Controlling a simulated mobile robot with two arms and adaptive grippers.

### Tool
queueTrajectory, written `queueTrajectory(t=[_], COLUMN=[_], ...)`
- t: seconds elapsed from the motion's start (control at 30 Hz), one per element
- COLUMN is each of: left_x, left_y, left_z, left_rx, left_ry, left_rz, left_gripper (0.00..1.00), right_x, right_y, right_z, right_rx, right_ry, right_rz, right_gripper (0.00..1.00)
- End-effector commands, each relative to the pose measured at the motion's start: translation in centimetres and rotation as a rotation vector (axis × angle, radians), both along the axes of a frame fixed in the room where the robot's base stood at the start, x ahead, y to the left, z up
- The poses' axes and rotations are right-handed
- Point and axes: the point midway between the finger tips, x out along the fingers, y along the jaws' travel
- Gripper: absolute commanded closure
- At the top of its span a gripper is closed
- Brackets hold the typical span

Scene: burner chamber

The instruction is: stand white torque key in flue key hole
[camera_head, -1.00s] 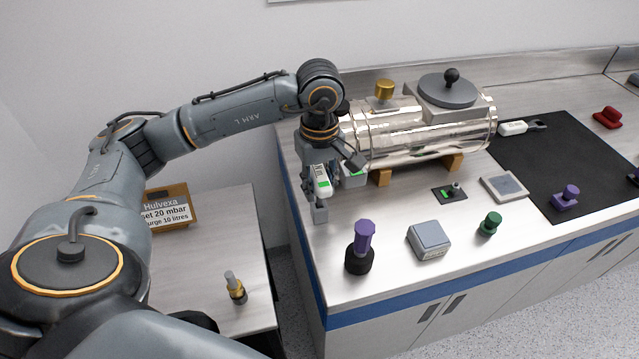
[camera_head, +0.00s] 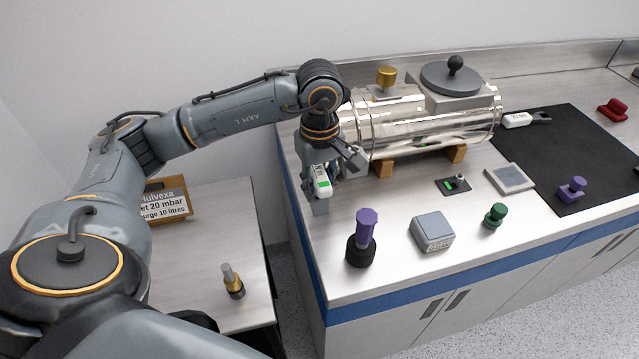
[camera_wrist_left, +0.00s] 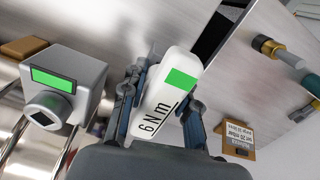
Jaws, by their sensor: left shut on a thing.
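A white torque key (camera_head: 322,182) with a green patch is held in my left gripper (camera_head: 320,203), beside the left end of the shiny metal chamber (camera_head: 425,130). In the left wrist view the key (camera_wrist_left: 158,100) reads "6 N m" and sits between the two fingers. A grey block (camera_wrist_left: 62,85) with a green strip and a dark square opening on a round boss shows to the key's left, apart from it. I take it for the flue key hole. In the head view the gripper mostly hides this block. My right gripper is out of view.
On the counter stand a purple-topped black holder (camera_head: 362,240), a grey box (camera_head: 433,231), a green knob (camera_head: 495,215) and a small black plate (camera_head: 453,185). Another white-handled tool (camera_head: 522,119) lies on the black mat (camera_head: 560,150).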

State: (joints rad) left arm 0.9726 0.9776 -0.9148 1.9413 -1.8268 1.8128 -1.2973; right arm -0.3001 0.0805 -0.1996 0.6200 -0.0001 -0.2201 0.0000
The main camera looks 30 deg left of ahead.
Motion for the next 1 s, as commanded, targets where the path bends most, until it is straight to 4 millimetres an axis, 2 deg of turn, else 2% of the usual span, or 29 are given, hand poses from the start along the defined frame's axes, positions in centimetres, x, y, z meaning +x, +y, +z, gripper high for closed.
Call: queueTrajectory(t=[0.07, 0.1, 0.2, 0.5, 0.63, 0.77, 1.0], left_x=[0.0, 0.0, 0.0, 0.0, 0.1, 0.1, 0.1], left_y=[0.0, 0.0, 0.0, 0.0, 0.0, 0.0, -0.1], left_z=[-0.3, -0.1, -0.1, -0.1, 0.9, 3.2, 8.7], left_rx=[0.0, 0.0, 0.0, 0.0, -0.001, 0.0, -0.001], left_ry=[-0.001, -0.001, -0.001, 0.0, -0.003, -0.004, -0.006], left_rz=[0.0, 0.0, 0.0, 0.0, 0.0, 0.0, 0.0], left_gripper=[1.0, 0.62, 0.44, 0.44, 0.44, 0.44, 0.44], right_x=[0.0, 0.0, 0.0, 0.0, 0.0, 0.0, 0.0], right_y=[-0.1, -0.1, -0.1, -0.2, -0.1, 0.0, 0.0], right_z=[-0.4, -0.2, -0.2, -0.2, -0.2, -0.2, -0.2], right_rx=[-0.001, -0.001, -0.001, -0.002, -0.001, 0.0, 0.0], right_ry=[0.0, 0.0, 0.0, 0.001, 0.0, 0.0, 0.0], right_rz=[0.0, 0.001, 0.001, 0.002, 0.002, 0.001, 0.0], right_gripper=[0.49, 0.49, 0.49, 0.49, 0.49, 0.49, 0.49])
